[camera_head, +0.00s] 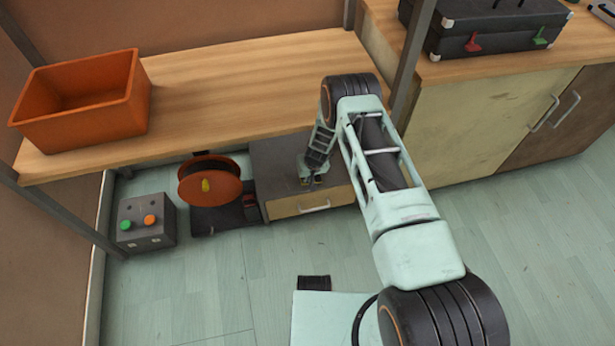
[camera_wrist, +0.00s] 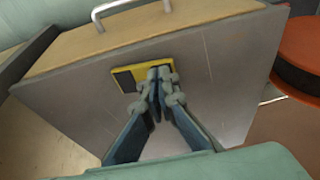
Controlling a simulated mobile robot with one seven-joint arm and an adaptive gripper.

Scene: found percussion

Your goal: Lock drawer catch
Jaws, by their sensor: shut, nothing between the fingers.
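The drawer cabinet (camera_head: 273,158) has a dark grey top and stands on the floor under the workbench. Its wooden drawer front (camera_head: 290,206) carries a pale bar handle (camera_head: 314,208), and the drawer looks shut. In the wrist view the catch, a yellow plate (camera_wrist: 145,69) with dark parts, lies on the grey top (camera_wrist: 75,110) near the front edge. My gripper (camera_wrist: 160,75) is shut and empty, with its tips over the right part of the catch, partly hiding it. I cannot tell whether they touch. In the head view my gripper (camera_head: 311,181) points down at the cabinet top.
An orange cable reel (camera_head: 208,184) stands left of the cabinet, and a grey button box (camera_head: 146,222) is further left. The workbench top (camera_head: 240,80) overhangs behind my arm, with an orange bin (camera_head: 85,92) on it. The floor in front is mostly clear.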

